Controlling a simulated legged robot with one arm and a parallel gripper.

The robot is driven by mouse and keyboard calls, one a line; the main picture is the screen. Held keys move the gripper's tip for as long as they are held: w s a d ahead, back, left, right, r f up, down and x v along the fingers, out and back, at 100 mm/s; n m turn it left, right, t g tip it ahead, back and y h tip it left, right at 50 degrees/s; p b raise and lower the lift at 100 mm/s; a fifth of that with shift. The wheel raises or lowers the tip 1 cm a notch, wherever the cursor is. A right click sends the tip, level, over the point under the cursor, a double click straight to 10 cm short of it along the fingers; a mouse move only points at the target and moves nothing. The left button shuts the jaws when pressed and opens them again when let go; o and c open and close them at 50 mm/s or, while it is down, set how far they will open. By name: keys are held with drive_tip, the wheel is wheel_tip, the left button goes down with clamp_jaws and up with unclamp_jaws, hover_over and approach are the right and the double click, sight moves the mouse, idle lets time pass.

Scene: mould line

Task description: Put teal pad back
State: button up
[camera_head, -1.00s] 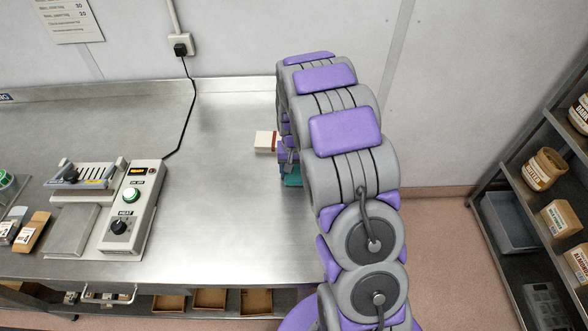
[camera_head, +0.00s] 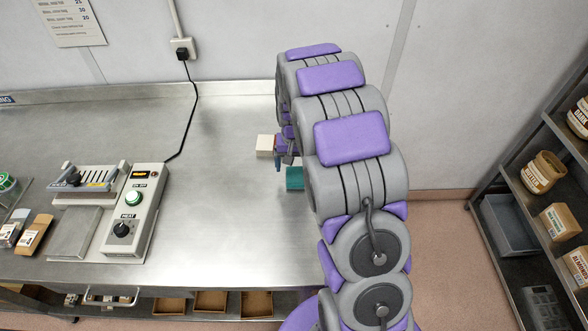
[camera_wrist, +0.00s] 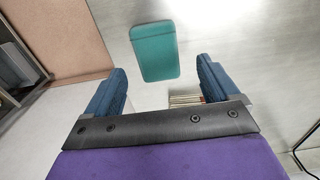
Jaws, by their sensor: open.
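The teal pad (camera_head: 295,178) lies flat on the steel bench in the head view, partly hidden behind my arm. It shows whole in the wrist view (camera_wrist: 154,51), a rounded rectangle ahead of the fingertips. My gripper (camera_wrist: 160,82) is open and empty, with its two blue fingers apart and the pad beyond the gap between them. In the head view my gripper (camera_head: 278,157) is small and mostly hidden by my arm, just behind the pad.
A cream block (camera_head: 265,145) sits beside my gripper on the bench. A heater control box (camera_head: 133,212) and a press (camera_head: 85,185) stand at the left. The bench (camera_head: 225,220) between them and my arm is clear. Shelves with jars (camera_head: 543,171) stand at the right.

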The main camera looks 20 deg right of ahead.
sight(294, 176)
wheel_tip(294, 176, up, 8)
drive_tip(key=f+p, duration=0.1)
drive_tip(key=s+a+r+n, duration=0.1)
drive_tip(key=s+a+r, duration=0.35)
drive_tip(key=s, duration=0.45)
drive_tip(key=s+a+r+n, duration=0.1)
drive_tip(key=s+a+r, duration=0.3)
drive_tip(key=s, duration=0.6)
drive_tip(key=s+a+r+n+g, duration=0.1)
drive_tip(key=s+a+r+n, duration=0.1)
drive_tip(key=s, duration=1.5)
drive_tip(key=shift+a+n+g, duration=0.2)
drive_tip(key=shift+n+g, duration=0.1)
drive_tip(key=shift+c, duration=0.2)
